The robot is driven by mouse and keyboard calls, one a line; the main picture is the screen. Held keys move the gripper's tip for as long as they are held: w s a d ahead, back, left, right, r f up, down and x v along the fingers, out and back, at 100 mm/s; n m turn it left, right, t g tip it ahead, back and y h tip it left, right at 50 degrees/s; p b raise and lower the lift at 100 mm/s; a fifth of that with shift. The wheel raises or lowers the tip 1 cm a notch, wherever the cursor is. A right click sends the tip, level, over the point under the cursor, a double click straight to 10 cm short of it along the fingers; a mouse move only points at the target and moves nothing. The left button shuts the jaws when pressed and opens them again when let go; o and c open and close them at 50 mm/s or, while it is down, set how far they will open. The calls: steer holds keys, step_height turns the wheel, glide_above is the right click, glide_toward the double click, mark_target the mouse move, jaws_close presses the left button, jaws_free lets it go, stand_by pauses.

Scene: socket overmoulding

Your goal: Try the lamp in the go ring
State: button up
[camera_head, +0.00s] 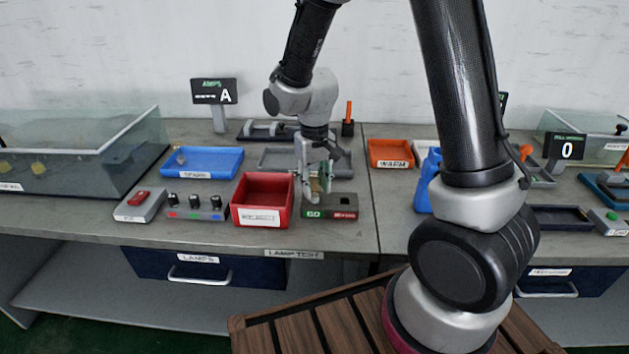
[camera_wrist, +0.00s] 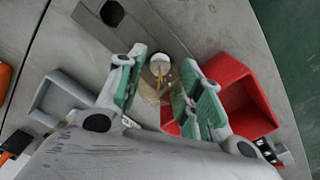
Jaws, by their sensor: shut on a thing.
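My gripper (camera_head: 316,196) points down over the left, GO-marked end of the dark gauge block (camera_head: 331,212). In the wrist view its green-padded fingers (camera_wrist: 164,64) are closed on a small clear lamp (camera_wrist: 158,88) with a pale, bright end. The lamp is upright or nearly so, in line with the gauge block (camera_wrist: 142,27). My gripper covers the GO ring, so I cannot tell whether the lamp is in it or just above it. The other ring (camera_wrist: 112,13), at the red-marked end, is empty.
A red bin (camera_head: 262,187) stands close to the left of the gauge block. A grey tray (camera_head: 283,158) lies behind, a blue tray (camera_head: 203,162) further left. A switch box (camera_head: 140,204) and a row of knobs (camera_head: 196,208) sit near the front edge.

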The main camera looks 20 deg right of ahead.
steer(key=shift+f, duration=0.6)
steer(key=shift+r, duration=0.15)
stand_by(0.7)
steer(key=shift+r, duration=1.3)
steer(key=shift+r, duration=3)
